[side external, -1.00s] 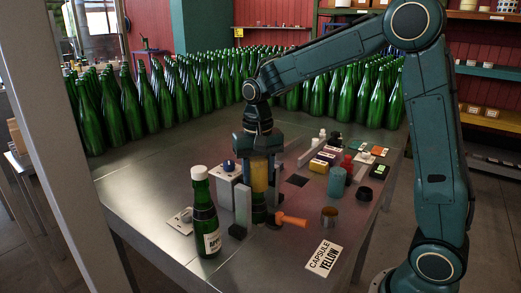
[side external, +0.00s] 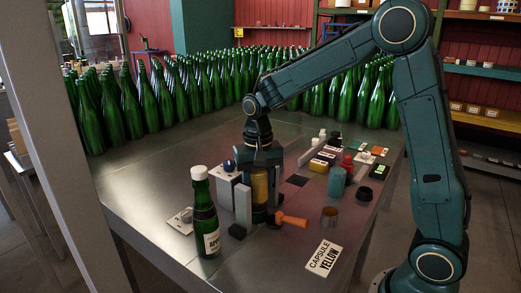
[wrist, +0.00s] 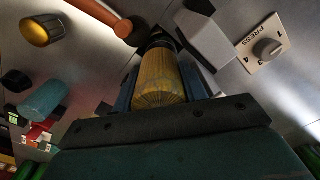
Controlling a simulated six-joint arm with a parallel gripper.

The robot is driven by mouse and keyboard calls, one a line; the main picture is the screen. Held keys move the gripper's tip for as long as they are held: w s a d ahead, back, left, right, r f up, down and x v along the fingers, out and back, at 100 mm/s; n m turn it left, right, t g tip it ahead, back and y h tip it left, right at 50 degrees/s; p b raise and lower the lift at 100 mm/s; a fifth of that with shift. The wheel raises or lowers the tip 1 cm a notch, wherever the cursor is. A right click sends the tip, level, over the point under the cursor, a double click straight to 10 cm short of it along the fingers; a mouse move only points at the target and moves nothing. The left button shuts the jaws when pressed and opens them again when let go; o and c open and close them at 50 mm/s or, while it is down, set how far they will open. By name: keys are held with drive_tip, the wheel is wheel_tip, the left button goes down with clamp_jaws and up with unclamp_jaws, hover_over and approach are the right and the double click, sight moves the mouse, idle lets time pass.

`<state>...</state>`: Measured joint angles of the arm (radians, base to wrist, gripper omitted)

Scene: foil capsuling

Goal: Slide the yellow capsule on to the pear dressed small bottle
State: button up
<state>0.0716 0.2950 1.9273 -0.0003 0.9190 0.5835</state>
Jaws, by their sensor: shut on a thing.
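The yellow capsule (side external: 260,187) is upright between the fingers of my gripper (side external: 261,180), which is shut on it. In the wrist view the capsule (wrist: 158,82) shows its rounded closed end towards the camera. A dark green bottle-like body (side external: 259,214) stands directly below the capsule, mostly hidden by it and the gripper; its label cannot be read. How far the capsule is around it I cannot tell. A small green bottle (side external: 207,222) with a white cap stands at the front left; its partly visible label seems to begin "APP".
A grey upright block (side external: 243,205) stands close left of the gripper. An orange-handled tool (side external: 291,220) lies close right. A metal cup (side external: 329,216), a teal cylinder (side external: 336,181) and a "CAPSULE YELLOW" card (side external: 324,259) are further right. Many green bottles fill the table's back.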

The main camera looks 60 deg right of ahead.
drive_tip(key=o, duration=1)
wheel_tip(320, 180, up, 14)
drive_tip(key=shift+f, duration=0.1)
idle(0.4)
idle(0.6)
drive_tip(key=s+a+f+n+t, duration=0.1)
drive_tip(key=s+n+t, duration=0.1)
drive_tip(key=s, duration=0.5)
drive_tip(key=s+a+f+n+t, duration=0.1)
drive_tip(key=s+n, duration=0.2)
drive_tip(key=s, duration=0.4)
drive_tip(key=s+a+f+n+t, duration=0.1)
drive_tip(key=s+n+t, duration=0.1)
drive_tip(key=s, duration=0.6)
drive_tip(key=shift+t, duration=0.3)
